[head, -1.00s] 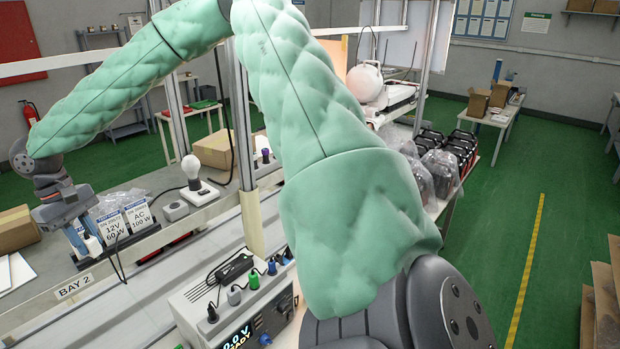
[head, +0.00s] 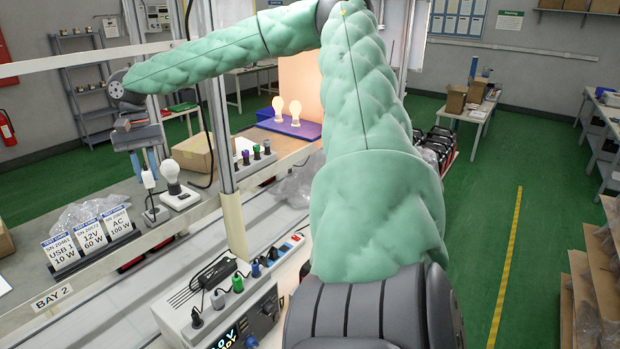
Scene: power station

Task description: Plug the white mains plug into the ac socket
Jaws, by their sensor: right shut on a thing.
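My right gripper (head: 144,166) is shut on a white plug (head: 148,179), which it holds pointing down at the left of the bench. The plug hangs just left of a white bulb (head: 172,178) on a white base, above a small grey box (head: 156,214). The plug's lower end is small, and I cannot tell whether it touches anything. I cannot tell for certain which fitting is the AC socket. My left gripper is out of view.
Test cards (head: 91,239) marked USB, 12V and AC stand in a black holder left of the plug. An upright post (head: 233,225) stands right of the bulb. Two lit bulbs (head: 287,109) stand farther back.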

